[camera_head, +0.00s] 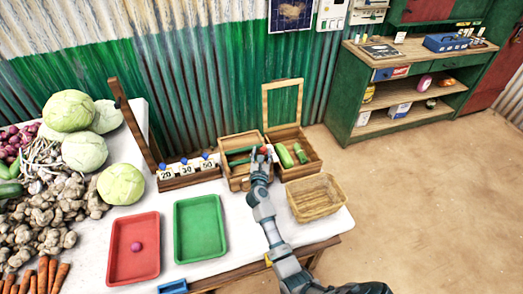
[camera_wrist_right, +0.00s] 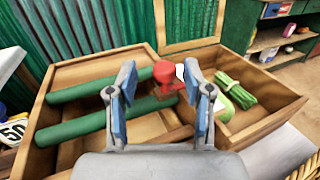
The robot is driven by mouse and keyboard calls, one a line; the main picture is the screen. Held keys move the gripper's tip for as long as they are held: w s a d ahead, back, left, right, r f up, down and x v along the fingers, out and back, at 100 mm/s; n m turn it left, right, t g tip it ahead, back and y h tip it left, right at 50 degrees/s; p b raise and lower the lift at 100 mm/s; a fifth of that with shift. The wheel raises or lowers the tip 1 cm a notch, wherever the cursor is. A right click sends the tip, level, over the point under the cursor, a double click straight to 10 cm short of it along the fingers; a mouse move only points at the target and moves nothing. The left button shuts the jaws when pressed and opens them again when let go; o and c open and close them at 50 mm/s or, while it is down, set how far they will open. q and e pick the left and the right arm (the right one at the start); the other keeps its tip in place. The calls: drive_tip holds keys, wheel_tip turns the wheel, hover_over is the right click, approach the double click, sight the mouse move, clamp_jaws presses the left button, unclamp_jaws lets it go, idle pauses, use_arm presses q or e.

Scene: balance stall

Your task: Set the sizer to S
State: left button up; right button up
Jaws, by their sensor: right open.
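The sizer looks to be the wooden box (camera_head: 236,139) with green rollers, at the back of the white table. In the right wrist view two green rollers (camera_wrist_right: 75,128) cross its left compartment. A red knob (camera_wrist_right: 166,72) sits near the divider and also shows in the head view (camera_head: 264,150). My right gripper (camera_head: 262,155) is over the box; in the right wrist view its open fingers (camera_wrist_right: 163,88) stand either side of the knob, which appears beyond them. I cannot tell whether they touch it. No size letters are readable. My left gripper is not in view.
The right compartment holds green vegetables (camera_wrist_right: 236,92). A wicker basket (camera_head: 318,206) stands at front right; red (camera_head: 120,262) and green (camera_head: 200,229) trays lie left of my arm. A numbered rack (camera_head: 188,177) is left of the box. Cabbages (camera_head: 85,150) and other produce fill the left.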

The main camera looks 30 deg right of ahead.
drive_tip(key=shift+w+d+f, duration=0.2)
drive_tip(key=shift+w+d, duration=0.75)
drive_tip(key=shift+d, duration=0.3)
drive_tip(key=shift+a, duration=0.2)
drive_tip(key=shift+a+r, duration=0.15)
drive_tip(key=shift+a, duration=0.1)
clamp_jaws()
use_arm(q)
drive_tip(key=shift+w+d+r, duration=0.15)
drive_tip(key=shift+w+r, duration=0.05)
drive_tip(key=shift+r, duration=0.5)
use_arm(e)
drive_tip(key=shift+d, duration=0.1)
drive_tip(key=shift+w+d, duration=0.1)
drive_tip(key=shift+w, duration=0.1)
drive_tip(key=shift+w+d+b, duration=0.1)
drive_tip(key=shift+w+b, duration=0.25)
drive_tip(key=shift+w, duration=0.05)
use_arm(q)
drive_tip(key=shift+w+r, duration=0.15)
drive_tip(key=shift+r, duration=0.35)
use_arm(e)
drive_tip(key=shift+w, duration=0.1)
unclamp_jaws()
